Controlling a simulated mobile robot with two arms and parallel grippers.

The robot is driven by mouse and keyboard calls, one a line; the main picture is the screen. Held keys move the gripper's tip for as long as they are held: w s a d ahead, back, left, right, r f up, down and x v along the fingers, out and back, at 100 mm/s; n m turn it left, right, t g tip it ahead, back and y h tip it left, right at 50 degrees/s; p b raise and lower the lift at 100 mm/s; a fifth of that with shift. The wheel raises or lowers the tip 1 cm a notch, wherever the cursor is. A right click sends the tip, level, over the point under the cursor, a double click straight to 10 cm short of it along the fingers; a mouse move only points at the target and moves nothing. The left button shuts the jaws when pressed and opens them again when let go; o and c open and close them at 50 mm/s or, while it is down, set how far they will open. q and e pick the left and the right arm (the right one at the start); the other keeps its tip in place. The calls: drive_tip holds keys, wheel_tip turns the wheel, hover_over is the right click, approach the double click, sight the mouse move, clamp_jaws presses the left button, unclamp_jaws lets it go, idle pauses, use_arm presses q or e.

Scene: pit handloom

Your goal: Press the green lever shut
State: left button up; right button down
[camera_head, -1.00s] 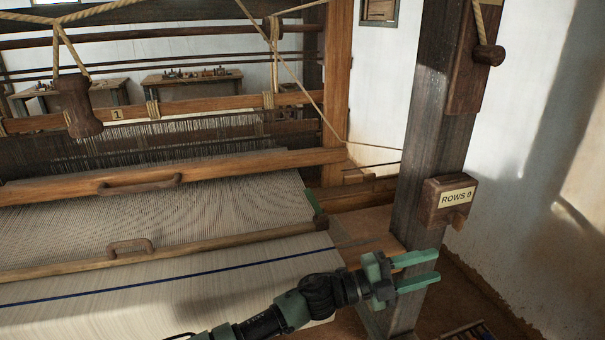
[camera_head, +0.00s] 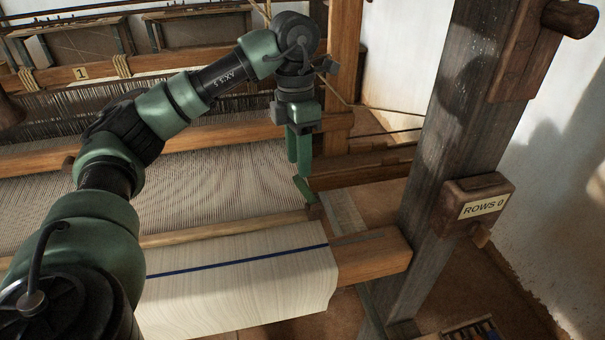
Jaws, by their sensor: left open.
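The green lever (camera_head: 306,191) is a small tilted piece at the right end of the loom, beside the edge of the warp and near the end of a wooden bar. My left arm reaches in from the left, across the warp. My left gripper (camera_head: 299,173) points down with its green fingers just above the lever's upper end. It is open with nothing between the fingers; the fingers overlap closely in this view. I cannot tell whether the fingertips touch the lever. My right gripper is out of view.
The cloth roll (camera_head: 240,270) with a blue stripe lies in front. A dark wooden post (camera_head: 450,150) stands to the right, carrying a "ROWS 0" counter box (camera_head: 472,204). The loom's upright (camera_head: 343,60) and cross beam are close behind my gripper.

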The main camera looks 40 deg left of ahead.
sight(299, 181)
use_arm(q)
wheel_tip(299, 181, down, 5)
drive_tip(key=shift+s+f+p, duration=0.1)
drive_tip(key=shift+s+p, duration=0.05)
drive_tip(key=shift+p, duration=0.7)
drive_tip(key=shift+d+f, duration=0.1)
drive_tip(key=shift+f, duration=0.25)
drive_tip(key=shift+d+f, duration=0.1)
drive_tip(key=shift+f, duration=0.1)
drive_tip(key=shift+c, duration=0.6)
clamp_jaws()
